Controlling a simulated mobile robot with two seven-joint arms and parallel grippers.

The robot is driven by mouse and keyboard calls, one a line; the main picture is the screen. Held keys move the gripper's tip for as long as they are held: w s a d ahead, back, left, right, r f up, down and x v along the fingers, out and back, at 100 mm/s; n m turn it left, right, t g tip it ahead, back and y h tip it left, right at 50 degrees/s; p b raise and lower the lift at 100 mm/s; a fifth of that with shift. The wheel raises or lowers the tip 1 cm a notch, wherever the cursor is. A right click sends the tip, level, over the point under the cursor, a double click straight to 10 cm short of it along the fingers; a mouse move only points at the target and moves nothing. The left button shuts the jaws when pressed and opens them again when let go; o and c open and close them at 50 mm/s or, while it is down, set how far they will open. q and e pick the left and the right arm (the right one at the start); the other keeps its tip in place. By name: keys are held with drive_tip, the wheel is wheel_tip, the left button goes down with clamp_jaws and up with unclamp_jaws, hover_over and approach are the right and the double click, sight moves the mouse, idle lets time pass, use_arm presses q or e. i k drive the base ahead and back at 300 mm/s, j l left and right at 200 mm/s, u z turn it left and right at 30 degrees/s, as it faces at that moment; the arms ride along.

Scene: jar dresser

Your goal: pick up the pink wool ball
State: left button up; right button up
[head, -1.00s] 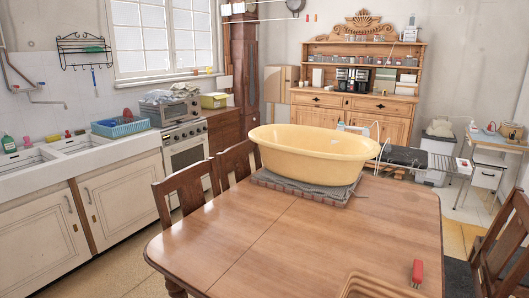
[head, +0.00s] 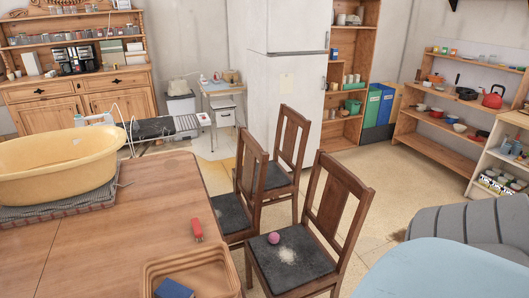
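The pink wool ball (head: 273,238) is a small round ball in the head view. It rests on the dark seat of the nearest wooden chair (head: 330,215), towards the seat's back left, beside a pale patch on the seat. Neither of my grippers shows in the head view, so I see nothing near the ball or holding it.
The wooden table (head: 120,220) on the left bears a yellow tub (head: 50,170), a red object (head: 196,230) and a wooden tray (head: 160,265). Two more chairs stand behind the nearest one. A blue rounded surface (head: 440,270) and grey striped upholstery (head: 470,225) fill the lower right. Open floor lies beyond the chairs.

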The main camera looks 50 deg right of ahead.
sight(273, 237)
drive_tip(key=z, duration=1.9)
drive_tip(key=i+l+z, duration=0.1)
drive_tip(key=z, duration=1.4)
drive_tip(key=i+z, duration=0.25)
drive_tip(key=i, duration=1.35)
drive_tip(key=i+u, duration=0.2)
drive_tip(key=i, duration=0.55)
drive_tip(key=i+l+u, duration=0.2)
drive_tip(key=i, duration=0.6)
drive_tip(key=i+j+u, duration=0.1)
drive_tip(key=i+u, duration=1)
drive_tip(key=u, duration=0.2)
drive_tip(key=i+j+u, duration=0.1)
drive_tip(key=i+u, duration=0.15)
drive_tip(key=i, duration=0.5)
drive_tip(key=i+u, duration=0.25)
drive_tip(key=i, duration=0.45)
